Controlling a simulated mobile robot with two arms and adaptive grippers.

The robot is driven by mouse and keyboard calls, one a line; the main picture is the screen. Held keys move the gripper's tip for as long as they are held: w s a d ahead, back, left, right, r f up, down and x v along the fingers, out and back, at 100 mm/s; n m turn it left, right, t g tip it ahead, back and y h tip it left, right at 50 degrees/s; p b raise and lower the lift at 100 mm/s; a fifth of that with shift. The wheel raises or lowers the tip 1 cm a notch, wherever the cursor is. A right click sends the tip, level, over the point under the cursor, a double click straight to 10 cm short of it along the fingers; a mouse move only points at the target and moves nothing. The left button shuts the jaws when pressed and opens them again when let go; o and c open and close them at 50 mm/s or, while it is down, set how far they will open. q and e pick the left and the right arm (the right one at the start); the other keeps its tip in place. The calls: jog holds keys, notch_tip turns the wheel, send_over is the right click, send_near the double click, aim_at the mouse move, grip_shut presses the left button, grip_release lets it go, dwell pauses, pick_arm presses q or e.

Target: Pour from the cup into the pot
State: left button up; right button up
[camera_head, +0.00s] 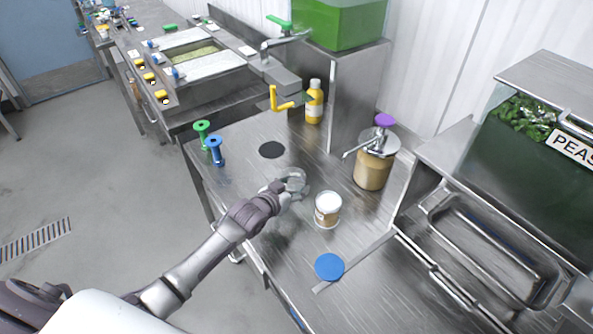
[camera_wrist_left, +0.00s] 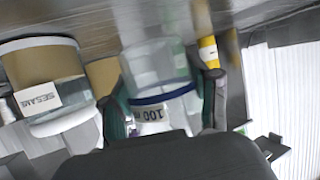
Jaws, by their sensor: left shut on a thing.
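My left gripper (camera_head: 284,190) is shut on a small clear cup (camera_head: 297,178) above the steel counter. In the left wrist view, the clear cup (camera_wrist_left: 152,65) sits between the fingers of the left gripper (camera_wrist_left: 165,108), with a dark blue band and a "100" marking. The cup looks see-through; I cannot tell what is inside it. The pot (camera_head: 322,222), a small tub with a white top and a label, stands upright on the counter just right of the gripper, apart from the cup. My right gripper is in neither view.
A blue disc (camera_head: 329,267) lies in front, a black disc (camera_head: 272,149) behind left. Green (camera_head: 202,133) and blue (camera_head: 215,151) spool-shaped items stand at the left edge. A steel tray (camera_head: 490,245) is at right.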

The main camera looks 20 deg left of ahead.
pick_arm(q)
jog(key=s+p, duration=0.1)
jog(key=s+d+r+p, duration=0.1)
jog(key=s+p, duration=0.1)
jog(key=s, duration=0.1)
jog(key=shift+d+r, duration=0.25)
jog(key=s+p, duration=0.1)
jog(key=s+d+p, duration=0.1)
jog(key=s+p, duration=0.1)
jog(key=s, duration=0.1)
jog(key=shift+d+r, duration=0.2)
jog(key=shift+r, duration=0.2)
jog(key=shift+s+d+r, duration=0.1)
jog(key=shift+s+d, duration=0.1)
jog(key=shift+s, duration=0.25)
jog(key=shift+s+d+r, duration=0.1)
jog(key=shift+s+d, duration=0.05)
jog(key=shift+s, duration=0.25)
